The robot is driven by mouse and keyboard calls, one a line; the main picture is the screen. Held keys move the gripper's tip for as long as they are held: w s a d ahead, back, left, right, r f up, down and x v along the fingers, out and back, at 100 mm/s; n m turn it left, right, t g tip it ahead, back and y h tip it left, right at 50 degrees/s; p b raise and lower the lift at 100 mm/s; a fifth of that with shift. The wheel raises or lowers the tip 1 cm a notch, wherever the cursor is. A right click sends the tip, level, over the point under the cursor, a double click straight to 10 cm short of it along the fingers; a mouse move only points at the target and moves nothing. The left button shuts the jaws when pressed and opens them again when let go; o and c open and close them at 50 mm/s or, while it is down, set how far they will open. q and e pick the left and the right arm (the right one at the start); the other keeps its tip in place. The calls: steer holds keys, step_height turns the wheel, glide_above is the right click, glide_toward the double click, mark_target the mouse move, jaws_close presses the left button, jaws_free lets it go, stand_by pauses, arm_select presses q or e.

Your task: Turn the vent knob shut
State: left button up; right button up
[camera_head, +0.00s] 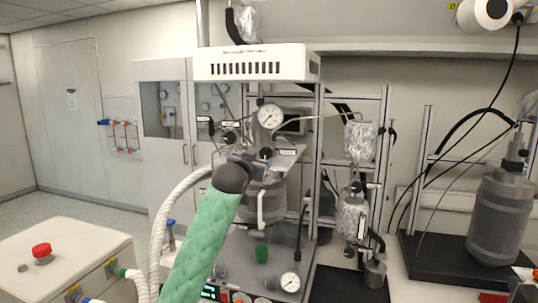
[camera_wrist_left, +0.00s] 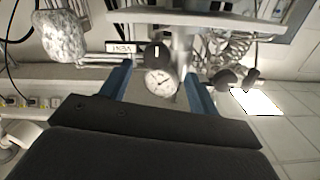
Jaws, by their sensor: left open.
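A black knob (camera_head: 266,153) with a pale label (camera_head: 287,152) sits on the reactor head, below a round gauge (camera_head: 270,116). The left wrist view shows this black knob (camera_wrist_left: 153,51) with a white mark and a label (camera_wrist_left: 120,47) beside it; the lettering is too small to read surely. My left gripper (camera_head: 256,162) is just in front of the reactor head, partly hidden by a dark rounded arm end. In the left wrist view its blue fingers (camera_wrist_left: 158,71) are apart, and the knob appears between them. I cannot tell contact. My right gripper is not seen.
Other dark knobs (camera_wrist_left: 222,79) are close beside the fingers. Thin metal tubing and a foil-wrapped vessel (camera_head: 361,139) stand to the right of the reactor. A white hose (camera_head: 178,204) hangs at left.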

mark_target(265, 154)
arm_select(q)
steer(key=shift+r+p+x, duration=0.25)
steer(key=shift+p+x, duration=0.65)
steer(key=shift+x, duration=0.35)
steer(key=p+x, duration=0.2)
steer(key=x, duration=0.2)
steer(key=shift+w+d+f, duration=0.1)
steer(key=shift+d, duration=0.2)
steer(key=shift+w+f+p, duration=0.1)
steer(key=shift+w+p, duration=0.3)
steer(key=shift+p, duration=0.05)
steer(key=shift+w+d, duration=0.1)
steer(key=shift+d, duration=0.05)
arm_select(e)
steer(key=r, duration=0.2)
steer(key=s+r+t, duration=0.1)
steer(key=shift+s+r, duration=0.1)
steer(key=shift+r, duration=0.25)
arm_select(q)
steer(key=shift+c, duration=0.4)
steer(key=c, duration=0.9)
